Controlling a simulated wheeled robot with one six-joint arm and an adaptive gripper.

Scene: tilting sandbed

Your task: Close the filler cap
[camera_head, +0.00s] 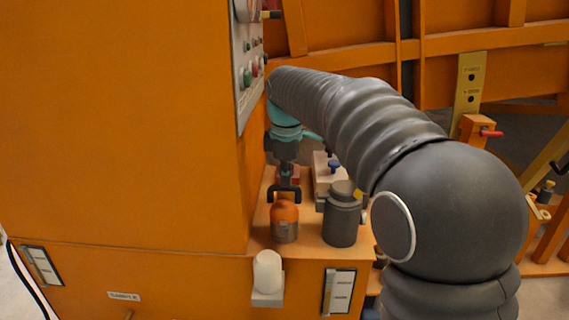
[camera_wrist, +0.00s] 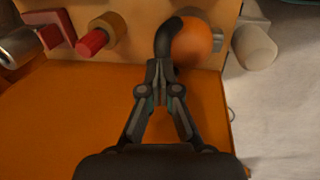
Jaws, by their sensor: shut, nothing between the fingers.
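No part is clearly marked as the filler cap, and I cannot tell which one it is. An orange ball-shaped part (camera_head: 284,211) with a grey lower body stands on the orange ledge, with a black curved handle (camera_head: 284,189) above it. In the wrist view the orange ball (camera_wrist: 195,45) is beyond my fingertips, with the black curved handle (camera_wrist: 167,36) beside it. My gripper (camera_head: 287,174) points down over this part. In the wrist view my gripper (camera_wrist: 160,68) is shut and empty, its tips close to the handle's lower end; contact is unclear.
A dark grey canister (camera_head: 342,218) stands right of the ball. A white rounded part (camera_head: 267,270) sticks out in front of the ledge. A tall orange cabinet (camera_head: 130,120) with a control panel (camera_head: 246,75) closes off the left. A red cylinder (camera_wrist: 92,42) lies left of the handle.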

